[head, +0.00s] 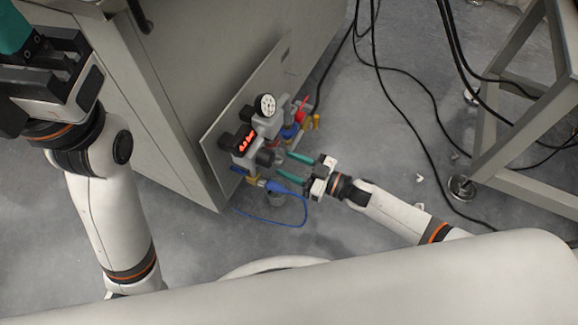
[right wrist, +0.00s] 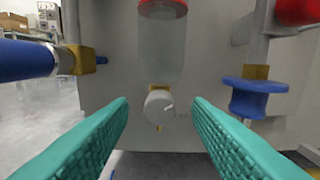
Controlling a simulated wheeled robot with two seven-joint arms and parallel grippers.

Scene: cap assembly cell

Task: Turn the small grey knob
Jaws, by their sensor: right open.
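The small grey knob (right wrist: 159,106) is round with a light mark on its face. It sits on a brass fitting below a clear bowl (right wrist: 162,50) with a red top. My right gripper (head: 283,164) is open, its teal fingers pointing at the panel fittings. In the right wrist view the knob shows between the two fingertips, with a gap on each side; I cannot tell whether the tips reach its depth. In the head view I cannot make the knob out clearly. My left gripper (head: 15,30) is cut off at the upper left, away from the panel, its jaw opening unclear.
A round gauge (head: 265,105) and a red display (head: 246,139) sit on the panel (head: 215,135). A blue hose (right wrist: 22,60) is left of the knob, a blue valve handle (right wrist: 255,98) right. A metal stand (head: 490,150) and black cables are further right.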

